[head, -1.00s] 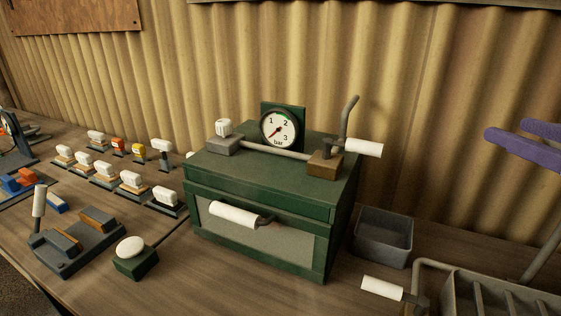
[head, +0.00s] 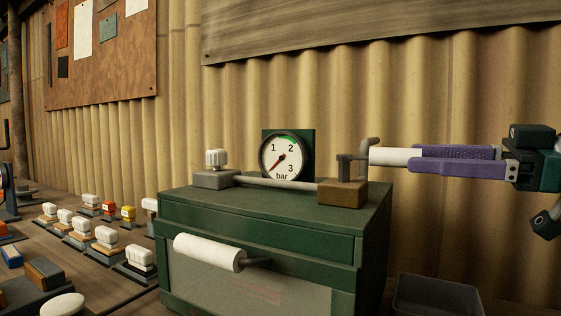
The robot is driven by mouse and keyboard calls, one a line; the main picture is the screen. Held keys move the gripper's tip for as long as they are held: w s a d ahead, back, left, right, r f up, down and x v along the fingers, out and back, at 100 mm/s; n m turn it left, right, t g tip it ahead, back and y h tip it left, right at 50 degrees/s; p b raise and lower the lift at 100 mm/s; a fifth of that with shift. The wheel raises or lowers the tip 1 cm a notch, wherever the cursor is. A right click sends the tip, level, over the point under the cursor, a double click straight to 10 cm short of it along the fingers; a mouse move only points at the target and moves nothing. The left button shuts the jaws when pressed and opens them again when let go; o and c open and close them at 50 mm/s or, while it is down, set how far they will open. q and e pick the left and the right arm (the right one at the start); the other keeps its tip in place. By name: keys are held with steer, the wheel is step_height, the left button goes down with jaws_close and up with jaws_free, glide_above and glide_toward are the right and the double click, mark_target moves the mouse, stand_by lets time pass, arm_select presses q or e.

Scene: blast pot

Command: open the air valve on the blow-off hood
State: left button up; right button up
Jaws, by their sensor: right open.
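The green blow-off hood (head: 262,214) stands on the bench. On its top right is the air valve, a brown block (head: 342,193) with a white-gripped lever (head: 392,157) pointing right, roughly level. The pressure gauge (head: 283,157) behind has its red needle at the lower left, below 1. My right gripper (head: 416,158) reaches in from the right with its purple fingers at the lever's outer end. It is open, and the white grip's end runs in between the fingers; whether they touch it I cannot tell. My left gripper is not in view.
A white front handle (head: 208,252) sticks out of the hood, and a white knob (head: 215,159) stands on its top left. Several stamp-like blocks (head: 105,237) fill the bench at left. A grey bin (head: 438,292) sits at lower right. The corrugated wall is close behind.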

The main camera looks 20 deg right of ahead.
mark_target(370, 155)
steer(key=x, duration=0.7)
steer(key=shift+w+p, duration=0.15)
steer(key=shift+p, duration=0.2)
jaws_close()
stand_by(1.1)
